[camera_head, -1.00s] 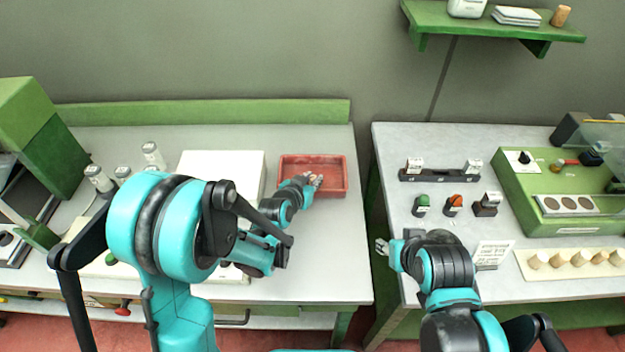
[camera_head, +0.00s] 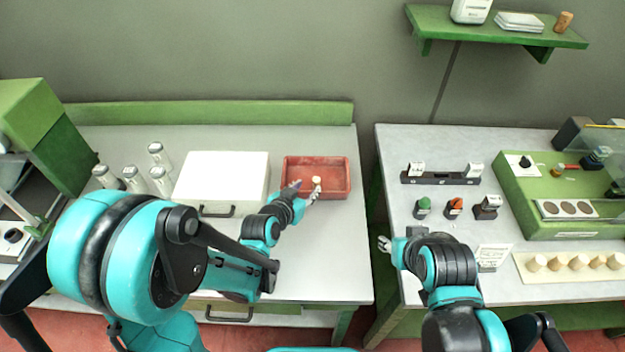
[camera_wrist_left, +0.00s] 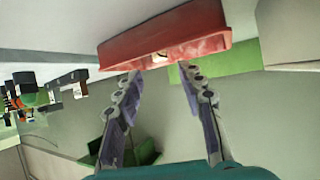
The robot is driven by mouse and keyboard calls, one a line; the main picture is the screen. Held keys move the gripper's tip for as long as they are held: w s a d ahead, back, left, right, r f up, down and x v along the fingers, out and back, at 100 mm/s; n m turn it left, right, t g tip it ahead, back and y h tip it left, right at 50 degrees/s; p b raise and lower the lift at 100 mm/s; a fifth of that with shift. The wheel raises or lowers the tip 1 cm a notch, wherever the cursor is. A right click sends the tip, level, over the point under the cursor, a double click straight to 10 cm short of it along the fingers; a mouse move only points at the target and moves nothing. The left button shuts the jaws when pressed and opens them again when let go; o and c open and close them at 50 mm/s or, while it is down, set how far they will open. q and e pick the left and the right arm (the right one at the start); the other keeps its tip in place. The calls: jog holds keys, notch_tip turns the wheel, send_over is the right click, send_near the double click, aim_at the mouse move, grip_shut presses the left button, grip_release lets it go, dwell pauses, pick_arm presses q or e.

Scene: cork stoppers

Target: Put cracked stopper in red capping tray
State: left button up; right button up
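The red capping tray (camera_head: 339,194) sits at the right end of the left bench. A small pale stopper (camera_head: 316,181) shows in the tray near its front wall; a crack cannot be made out at this size. My left gripper (camera_head: 306,190) is open at the tray's front edge, its fingers spread and apart from the stopper. In the left wrist view, both fingers (camera_wrist_left: 163,88) are spread with nothing between them, and the stopper (camera_wrist_left: 160,57) shows in the tray (camera_wrist_left: 205,25) beyond them. My right gripper (camera_head: 385,244) is by the right bench's left edge, too small to read.
A row of stoppers on a pale board (camera_head: 558,264) lies on the right bench. A gap separates the two benches. The left bench's front right is clear.

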pick_arm(q)
jog(key=s+a+r+n+g+y, duration=0.2)
jog(key=s+a+r, duration=0.2)
jog(key=s+a, duration=0.3)
jog(key=s+a+r+n+g+y, duration=0.2)
jog(key=s+a+r, duration=0.2)
jog(key=s+a, duration=0.3)
jog(key=s, duration=0.5)
jog(key=shift+s+a+y+p, duration=0.35)
jog(key=shift+y, duration=0.05)
jog(key=shift+c, duration=0.6)
